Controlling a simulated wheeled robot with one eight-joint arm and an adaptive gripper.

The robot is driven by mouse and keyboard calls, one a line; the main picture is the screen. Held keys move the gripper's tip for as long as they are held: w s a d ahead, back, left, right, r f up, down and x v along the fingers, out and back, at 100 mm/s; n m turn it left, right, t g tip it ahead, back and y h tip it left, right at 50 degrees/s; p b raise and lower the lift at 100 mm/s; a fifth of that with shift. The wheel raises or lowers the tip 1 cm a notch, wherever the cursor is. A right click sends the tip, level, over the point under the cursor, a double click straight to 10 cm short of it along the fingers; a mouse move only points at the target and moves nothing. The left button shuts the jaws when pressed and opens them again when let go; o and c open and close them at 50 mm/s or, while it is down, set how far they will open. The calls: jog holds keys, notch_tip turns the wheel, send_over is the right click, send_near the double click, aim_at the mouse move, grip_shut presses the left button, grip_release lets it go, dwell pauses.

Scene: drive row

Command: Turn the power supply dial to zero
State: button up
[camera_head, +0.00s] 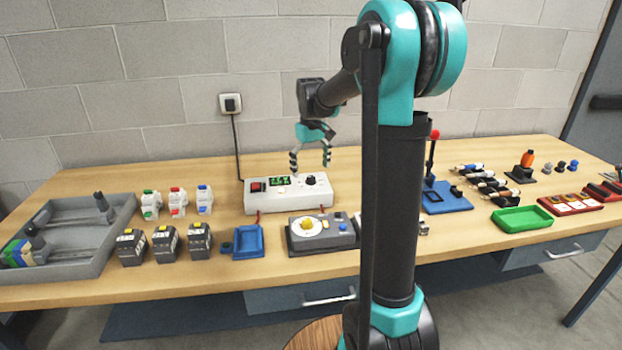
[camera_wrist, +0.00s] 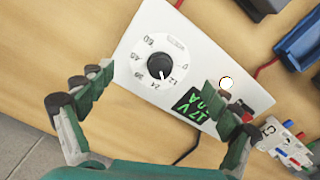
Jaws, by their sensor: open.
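The white power supply (camera_head: 287,196) stands near the back of the bench, left of my arm column. It also fills the middle of the wrist view (camera_wrist: 195,45). Its black dial (camera_head: 310,179) is on the right of its top; in the wrist view the dial (camera_wrist: 159,66) has a scale from 0 to 60. Its white mark points between 12 and 24. The green display (camera_wrist: 194,104) appears to read about 17 V. My gripper (camera_head: 310,165) is open and empty above the dial; in the wrist view its fingers (camera_wrist: 160,79) stand apart on either side of it.
A cord runs to a wall socket (camera_head: 230,103). A blue base with a red-knobbed lever (camera_head: 445,197) stands to the right.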

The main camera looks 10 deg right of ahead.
aim_at(311, 177)
jog(key=shift+f, duration=1.65)
jog(key=shift+c, duration=0.3)
jog(key=c, duration=1.1)
jog(key=n, duration=0.4)
jog(key=shift+s+n, duration=0.1)
jog(key=shift+n, duration=0.3)
jog(key=shift+c, duration=0.8)
jog(key=n, duration=0.5)
jog(key=shift+c, duration=0.9)
jog(key=n, duration=0.7)
